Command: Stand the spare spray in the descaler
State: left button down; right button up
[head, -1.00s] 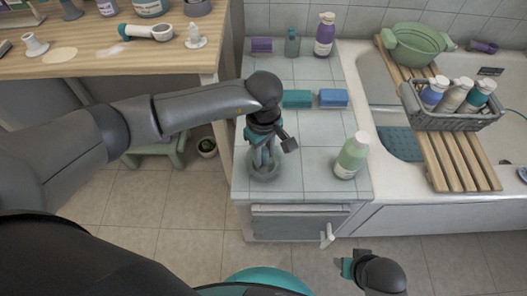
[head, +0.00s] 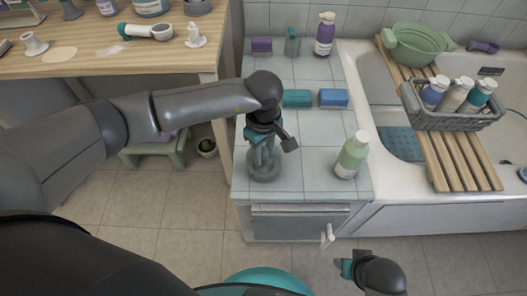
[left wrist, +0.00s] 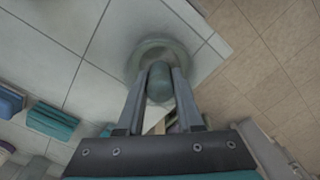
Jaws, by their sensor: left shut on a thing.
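My left gripper (left wrist: 155,100) points down over the front left of the tiled counter, its fingers shut on a rounded grey-green thing (left wrist: 160,82), which I take to be the spare spray. Directly below is a round grey vessel (left wrist: 150,52), likely the descaler; it also shows in the head view (head: 264,172). The held thing's lower end overlaps the vessel in the wrist view; I cannot tell whether it touches the bottom. The fingers hide much of the thing in the head view. My right gripper (head: 346,270) is low at the bottom right, apart from the counter; its jaws are unclear.
A green bottle (head: 351,156) stands to the right on the counter (head: 300,185). Teal (head: 296,98) and blue (head: 333,97) blocks lie behind. A teal-and-white handset (head: 145,31) lies on the wooden bench. A bath with a bottle basket (head: 455,121) is at right.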

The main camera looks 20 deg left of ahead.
pick_arm(q)
jog(key=shift+f+b, duration=0.5)
jog(key=shift+f, duration=0.1)
dwell(0.7)
jog(key=shift+c, duration=2.4)
grip_release()
